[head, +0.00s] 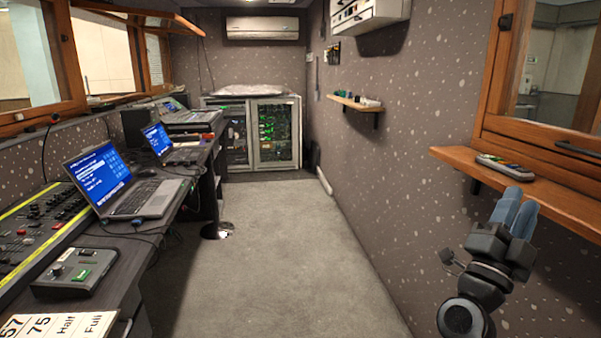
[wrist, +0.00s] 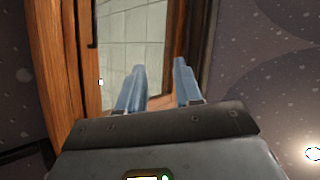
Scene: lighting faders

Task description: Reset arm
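My gripper (head: 517,215) is at the lower right of the head view, close to the right wall and in front of the wooden window ledge (head: 560,193). Its two blue fingers point upward. In the wrist view the fingers of my gripper (wrist: 158,85) stand apart with a clear gap and nothing between them. Behind them the wrist view shows the wooden window frame (wrist: 62,60) and its pane (wrist: 130,45).
A handheld device (head: 505,165) lies on the ledge near my fingertips. A laptop (head: 115,180), a lighting desk (head: 35,230) and a small control box (head: 75,272) are on the left counter. The carpeted floor (head: 275,240) in the middle is clear.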

